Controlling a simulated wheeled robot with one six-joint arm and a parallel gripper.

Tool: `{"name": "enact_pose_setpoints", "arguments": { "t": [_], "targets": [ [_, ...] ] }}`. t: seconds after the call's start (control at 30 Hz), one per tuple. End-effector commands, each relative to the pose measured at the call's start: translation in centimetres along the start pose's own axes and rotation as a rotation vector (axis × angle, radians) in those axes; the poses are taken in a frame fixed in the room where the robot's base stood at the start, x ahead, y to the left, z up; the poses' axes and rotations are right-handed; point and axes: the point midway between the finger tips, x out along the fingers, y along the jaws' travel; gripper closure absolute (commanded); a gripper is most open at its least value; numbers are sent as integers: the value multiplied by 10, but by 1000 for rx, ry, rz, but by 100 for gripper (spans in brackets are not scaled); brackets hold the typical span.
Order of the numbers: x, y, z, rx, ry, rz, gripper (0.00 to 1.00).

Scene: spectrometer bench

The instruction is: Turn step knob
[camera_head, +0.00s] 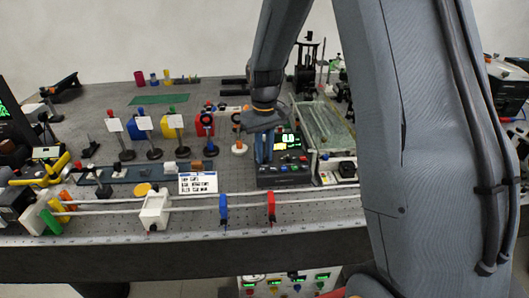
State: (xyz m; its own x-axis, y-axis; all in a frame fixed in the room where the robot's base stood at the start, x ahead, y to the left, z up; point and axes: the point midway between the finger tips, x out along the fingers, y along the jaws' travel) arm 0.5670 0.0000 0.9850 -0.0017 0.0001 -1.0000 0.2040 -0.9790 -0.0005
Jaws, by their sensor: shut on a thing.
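A black instrument box (285,177) with a green lit display (288,139) and several coloured buttons stands near the front of the bench, right of the middle. My gripper (264,161) points down at the left part of this box, left of the display. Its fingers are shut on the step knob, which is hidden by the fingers. The knob's turn angle cannot be seen.
A glass-topped case (322,128) stands close on the right of the box. A white printed card (198,183) lies to the left. A rail with a blue holder (223,207) and a red holder (271,206) runs in front. Card posts (146,125) stand further left.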

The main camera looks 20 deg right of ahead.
Motion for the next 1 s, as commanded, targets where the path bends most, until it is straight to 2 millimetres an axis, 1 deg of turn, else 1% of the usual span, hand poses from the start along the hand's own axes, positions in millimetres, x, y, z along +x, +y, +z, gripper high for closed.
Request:
{"name": "enact_pose_setpoints", "arguments": {
  "t": [0.3,0.5,0.7,1.0],
  "targets": [
    [-2,1,-2,262,5,1,100],
    [-2,1,-2,390,6,0,100],
    [-2,1,-2,473,7,0,100],
    [-2,1,-3,514,9,0,100]
  ]
}}
